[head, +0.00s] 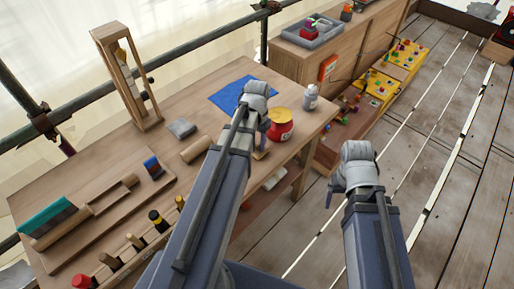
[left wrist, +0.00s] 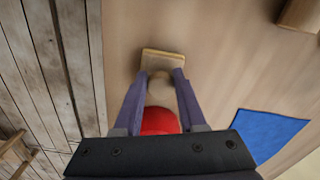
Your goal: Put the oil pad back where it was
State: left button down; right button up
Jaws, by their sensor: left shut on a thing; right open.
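A small tan pad with a rounded grip, which looks like the oil pad (left wrist: 163,60), is between the fingertips of my left gripper (left wrist: 162,76) in the left wrist view. My left gripper (head: 262,140) is shut on it. In the head view the pad (head: 261,154) shows only partly, low beside the red jar (head: 281,130) with a yellow top, near the workbench's right edge. Whether the pad touches the bench is unclear. The red jar also shows between the fingers in the left wrist view (left wrist: 159,121). My right gripper (head: 335,190) is open and empty, off the bench over the deck.
The workbench (head: 100,165) holds a blue cloth (head: 229,96), a grey bottle (head: 310,97), a wooden cylinder (head: 196,150), a grey block (head: 181,129) and an hourglass-like stand (head: 127,80). Several tools stand along the near left edge. A wooden cabinet (head: 300,65) stands behind.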

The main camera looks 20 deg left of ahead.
aim_at(257, 143)
pick_arm(q)
jog(key=shift+f, duration=0.25)
jog(key=shift+c, duration=2.4)
grip_release()
pick_arm(e)
jog(key=shift+f, duration=0.25)
pick_arm(q)
notch_tip(257, 143, up, 12)
jog(key=p, duration=1.2)
jog(key=s+d+m, duration=0.1)
jog(key=s+d, duration=0.2)
jog(key=d, duration=0.3)
jog(key=s+d+m, duration=0.1)
jog(key=s+d, duration=0.3)
jog(key=d, duration=0.3)
jog(key=s+d+m+y, duration=0.1)
jog(key=s+d, duration=0.2)
jog(key=d, duration=0.4)
jog(key=shift+s, duration=0.35)
pick_arm(e)
notch_tip(257, 143, up, 12)
